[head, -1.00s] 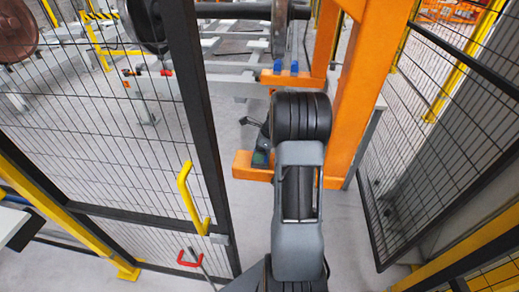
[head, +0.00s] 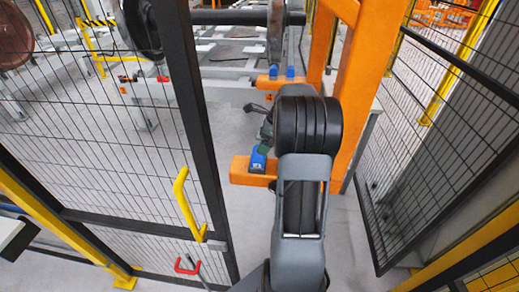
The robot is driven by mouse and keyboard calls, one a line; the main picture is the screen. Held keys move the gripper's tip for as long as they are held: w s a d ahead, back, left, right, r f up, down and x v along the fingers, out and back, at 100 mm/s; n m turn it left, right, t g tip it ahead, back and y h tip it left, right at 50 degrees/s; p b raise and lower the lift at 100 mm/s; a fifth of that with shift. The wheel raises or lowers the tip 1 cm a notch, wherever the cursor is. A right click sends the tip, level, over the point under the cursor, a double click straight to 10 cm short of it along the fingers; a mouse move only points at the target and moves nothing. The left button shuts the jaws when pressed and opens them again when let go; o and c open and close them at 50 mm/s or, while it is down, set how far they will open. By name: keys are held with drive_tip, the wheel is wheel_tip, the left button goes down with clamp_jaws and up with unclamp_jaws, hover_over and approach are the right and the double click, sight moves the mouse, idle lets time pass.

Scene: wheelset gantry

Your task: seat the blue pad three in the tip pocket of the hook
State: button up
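A blue pad (head: 258,161) with a small pale mark sits on the left end of the lower orange hook (head: 240,171), at its tip. The pocket under it is covered, so I cannot tell how deep the pad sits. My gripper (head: 264,148) is just above and right of the pad, mostly hidden behind my dark wrist. I cannot tell whether its fingers are apart or touch the pad. Two more blue pads (head: 273,72) (head: 290,72) stand side by side on the farther orange arm.
A mesh gate (head: 110,120) with a yellow handle (head: 186,204) stands close on the left, and a mesh panel (head: 432,140) on the right. An orange post (head: 364,90) rises beside my arm. A wheelset axle (head: 225,17) lies at the back.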

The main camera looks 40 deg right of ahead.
drive_tip(key=shift+v, duration=2)
